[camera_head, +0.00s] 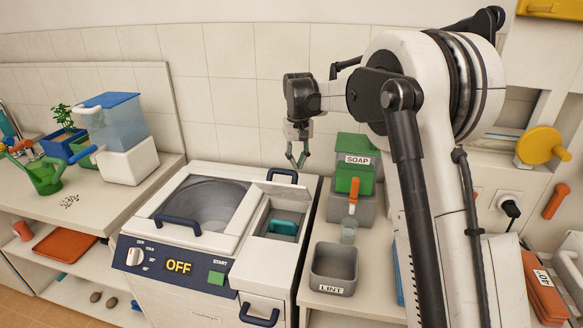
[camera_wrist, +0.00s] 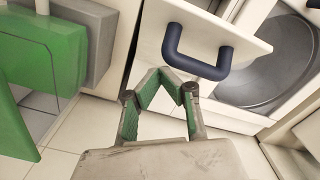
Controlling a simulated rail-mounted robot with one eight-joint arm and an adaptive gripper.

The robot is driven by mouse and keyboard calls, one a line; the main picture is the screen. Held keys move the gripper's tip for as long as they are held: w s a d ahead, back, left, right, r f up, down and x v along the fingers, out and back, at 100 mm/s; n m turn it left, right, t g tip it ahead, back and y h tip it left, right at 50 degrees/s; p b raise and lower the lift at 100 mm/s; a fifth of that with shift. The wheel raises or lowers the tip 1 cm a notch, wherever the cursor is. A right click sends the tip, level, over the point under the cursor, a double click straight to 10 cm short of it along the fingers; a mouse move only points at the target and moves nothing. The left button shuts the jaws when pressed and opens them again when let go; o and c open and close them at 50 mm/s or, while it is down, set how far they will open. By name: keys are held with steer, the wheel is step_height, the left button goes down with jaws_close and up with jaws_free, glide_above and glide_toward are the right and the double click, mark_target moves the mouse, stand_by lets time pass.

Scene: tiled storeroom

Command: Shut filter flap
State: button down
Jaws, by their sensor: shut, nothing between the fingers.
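The filter flap (camera_head: 290,191) stands raised at the back of a narrow compartment on top of the white washing machine, with a dark blue loop handle (camera_head: 283,175) at its upper edge. A teal filter piece (camera_head: 284,227) sits in the open compartment. My gripper (camera_head: 299,163) is shut and empty, just behind and to the right of the raised handle. In the wrist view the fingertips (camera_wrist: 172,75) meet close to the handle (camera_wrist: 197,68) and the flap's white panel (camera_wrist: 238,28). I cannot tell whether they touch it.
The washer's round drum (camera_head: 208,204) is left of the compartment; its panel (camera_head: 178,267) reads OFF. A green SOAP dispenser (camera_head: 357,169) and grey LINT bin (camera_head: 334,271) stand to the right. The tiled wall is close behind my gripper. A water tank (camera_head: 112,128) is at left.

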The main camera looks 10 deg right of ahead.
step_height(320, 180, up, 8)
steer(key=p, duration=0.4)
stand_by(0.6)
